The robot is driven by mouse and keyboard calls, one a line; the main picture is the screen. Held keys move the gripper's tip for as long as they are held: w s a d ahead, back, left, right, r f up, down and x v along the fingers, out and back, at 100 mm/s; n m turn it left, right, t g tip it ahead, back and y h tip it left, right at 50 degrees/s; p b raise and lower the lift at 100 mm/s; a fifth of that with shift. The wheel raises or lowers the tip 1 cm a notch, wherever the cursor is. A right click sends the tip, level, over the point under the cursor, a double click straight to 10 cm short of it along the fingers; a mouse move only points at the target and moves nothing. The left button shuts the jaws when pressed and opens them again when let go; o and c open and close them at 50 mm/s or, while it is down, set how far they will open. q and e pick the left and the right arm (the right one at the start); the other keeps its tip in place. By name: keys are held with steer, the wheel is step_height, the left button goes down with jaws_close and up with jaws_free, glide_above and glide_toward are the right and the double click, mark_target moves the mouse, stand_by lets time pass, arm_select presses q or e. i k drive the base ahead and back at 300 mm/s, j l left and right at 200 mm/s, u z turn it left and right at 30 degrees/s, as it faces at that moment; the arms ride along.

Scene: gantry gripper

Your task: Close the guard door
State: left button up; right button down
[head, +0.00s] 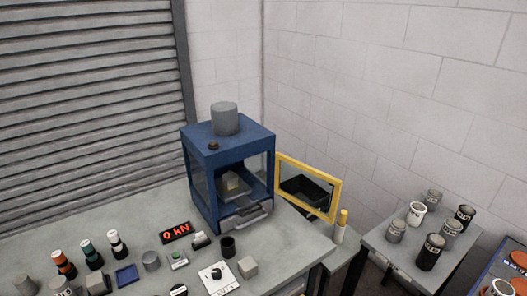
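The guard door (334,197) is a yellow frame around a clear pane. It stands open, swung out to the right of the blue press (196,146). Its left edge is by the press's right front side. The press front is open, and a small pale block (233,184) shows inside. A grey drawer-like tray (244,218) sits at the foot of the press opening. A yellow upright handle (343,218) shows near the door's lower right corner; I cannot tell whether it is attached to the door. Neither of my grippers is in view.
A black bin (305,190) shows through the door's pane. A red "0 kN" display (177,232), a dial box (217,278), a dark cup (227,246) and several weights stand on the grey table (290,250). A side table (385,245) at right holds several canisters.

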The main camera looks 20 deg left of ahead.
mark_target(337, 183)
steer(key=i+l+z, duration=0.45)
steer(key=i+l, duration=0.35)
